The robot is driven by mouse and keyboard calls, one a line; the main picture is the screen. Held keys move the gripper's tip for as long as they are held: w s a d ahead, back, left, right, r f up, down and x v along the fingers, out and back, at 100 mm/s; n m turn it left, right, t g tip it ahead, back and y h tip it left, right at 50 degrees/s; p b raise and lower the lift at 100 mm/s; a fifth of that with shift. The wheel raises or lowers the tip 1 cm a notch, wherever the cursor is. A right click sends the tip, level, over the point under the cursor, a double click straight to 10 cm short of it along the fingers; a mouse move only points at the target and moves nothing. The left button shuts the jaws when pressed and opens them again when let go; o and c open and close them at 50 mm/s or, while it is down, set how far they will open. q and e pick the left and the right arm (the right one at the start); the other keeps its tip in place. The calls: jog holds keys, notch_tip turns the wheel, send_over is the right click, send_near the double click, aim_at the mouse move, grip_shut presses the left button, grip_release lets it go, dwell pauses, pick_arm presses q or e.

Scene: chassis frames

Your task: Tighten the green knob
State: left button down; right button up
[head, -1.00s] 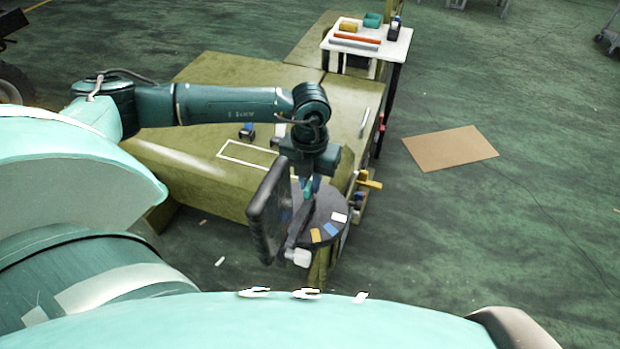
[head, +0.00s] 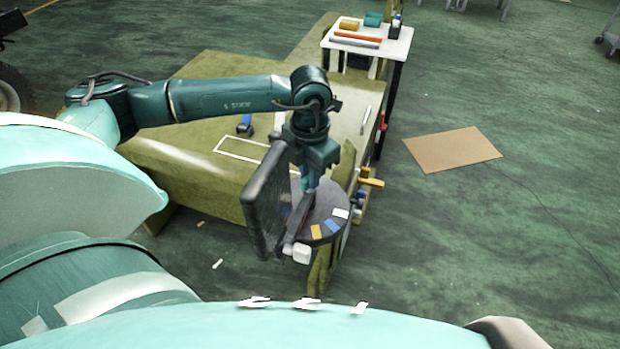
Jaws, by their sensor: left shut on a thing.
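My left gripper (head: 309,184) points down over a dark round disc (head: 326,213) with white, blue and yellow patches. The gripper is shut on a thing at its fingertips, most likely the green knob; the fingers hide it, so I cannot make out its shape. A dark upright panel (head: 264,205) stands just left of the gripper, close to it. My right gripper is not in view.
An olive chassis body (head: 195,160) lies behind and left of the disc. A white side table (head: 368,46) with tools stands at the back. Yellow and blue parts (head: 370,182) stick out at right. A brown board (head: 452,149) lies on the otherwise open floor at right.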

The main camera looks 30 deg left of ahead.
pick_arm(q)
jog(key=m+b, duration=0.3)
jog(key=m, duration=0.1)
jog(key=shift+f+m, duration=0.15)
jog(key=shift+m, duration=0.15)
jog(key=m+b, duration=0.2)
jog(key=shift+m+b, duration=0.35)
jog(key=shift+m, duration=0.05)
jog(key=shift+m+b, duration=0.6)
jog(key=shift+m, duration=0.2)
jog(key=shift+m+b, duration=0.7)
jog(key=shift+m, duration=0.4)
jog(key=shift+r+m+b, duration=0.2)
jog(key=shift+m+b, duration=0.2)
jog(key=shift+m, duration=0.2)
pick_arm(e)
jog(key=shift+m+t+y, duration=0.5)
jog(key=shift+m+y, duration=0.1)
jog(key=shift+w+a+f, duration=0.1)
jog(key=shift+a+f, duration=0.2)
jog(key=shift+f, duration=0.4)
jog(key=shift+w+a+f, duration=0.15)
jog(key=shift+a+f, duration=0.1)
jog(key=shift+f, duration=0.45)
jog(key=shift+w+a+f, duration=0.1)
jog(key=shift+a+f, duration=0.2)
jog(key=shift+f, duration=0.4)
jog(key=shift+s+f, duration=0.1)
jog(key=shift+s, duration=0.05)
